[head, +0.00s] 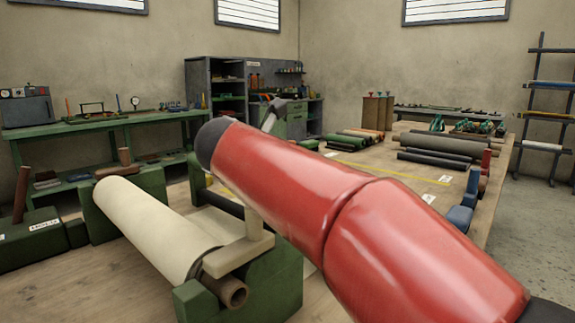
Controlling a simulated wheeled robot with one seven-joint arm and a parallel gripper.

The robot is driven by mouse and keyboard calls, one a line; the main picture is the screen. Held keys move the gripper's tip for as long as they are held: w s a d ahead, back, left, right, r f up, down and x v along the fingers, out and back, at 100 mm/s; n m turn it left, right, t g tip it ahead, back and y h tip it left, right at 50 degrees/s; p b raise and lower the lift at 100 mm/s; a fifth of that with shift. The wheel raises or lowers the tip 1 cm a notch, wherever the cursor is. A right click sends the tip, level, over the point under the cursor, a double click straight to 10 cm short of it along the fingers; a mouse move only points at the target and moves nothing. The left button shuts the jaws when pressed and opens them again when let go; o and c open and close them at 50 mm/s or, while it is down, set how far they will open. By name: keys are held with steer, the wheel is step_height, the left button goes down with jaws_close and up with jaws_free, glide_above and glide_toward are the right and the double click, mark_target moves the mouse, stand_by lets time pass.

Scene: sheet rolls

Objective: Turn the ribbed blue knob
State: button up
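No ribbed blue knob can be made out for certain. A blue piece (459,217) sits at the right edge of the long worktable, beside my arm, with a smaller blue part above it. I cannot tell whether either is ribbed or is a knob. My red arm crosses the middle and lower right of the head view and hides part of the table and floor behind it.
A cream roll (152,226) rests on green supports in the left foreground. The long worktable (395,178) holds several dark and coloured rolls. A green bench (100,124) stands at the left wall, a grey cabinet (215,68) behind. Open floor (535,215) lies at the right.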

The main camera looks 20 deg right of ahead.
stand_by(0.4)
steer(key=o, duration=1)
steer(key=shift+a, duration=0.1)
steer(key=v, duration=0.7)
steer(key=shift+s+a+r, duration=0.1)
steer(key=shift+s+a, duration=0.2)
